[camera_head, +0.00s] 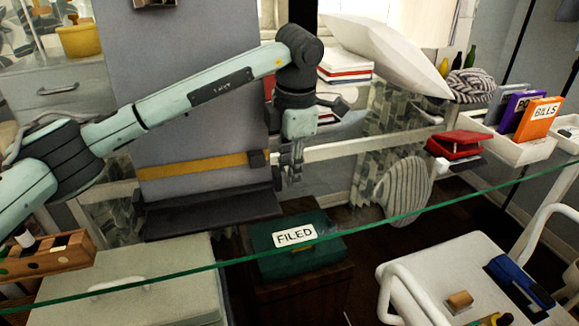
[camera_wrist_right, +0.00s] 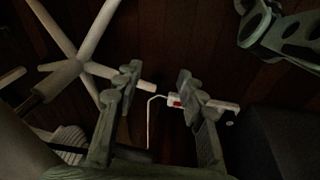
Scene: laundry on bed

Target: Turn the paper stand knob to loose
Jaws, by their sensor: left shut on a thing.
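The paper stand (camera_head: 190,90) is a tall grey board with a yellow bar (camera_head: 195,166) across it and a dark ledge below. A dark knob (camera_head: 257,159) sits at the right end of the yellow bar. My left gripper (camera_head: 291,168) points down beside this end and is shut on the knob; its fingers partly hide the contact, and the knob's turn cannot be told. My right gripper (camera_wrist_right: 160,80) shows in the right wrist view, open and empty, with dark floor behind it.
A green box labelled FILED (camera_head: 300,245) stands below the left gripper. A glass edge (camera_head: 400,217) crosses the front. Right are a red box (camera_head: 455,146), a white tray (camera_head: 515,150) and a white chair (camera_head: 450,265). A white chair base (camera_wrist_right: 80,62) shows in the wrist view.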

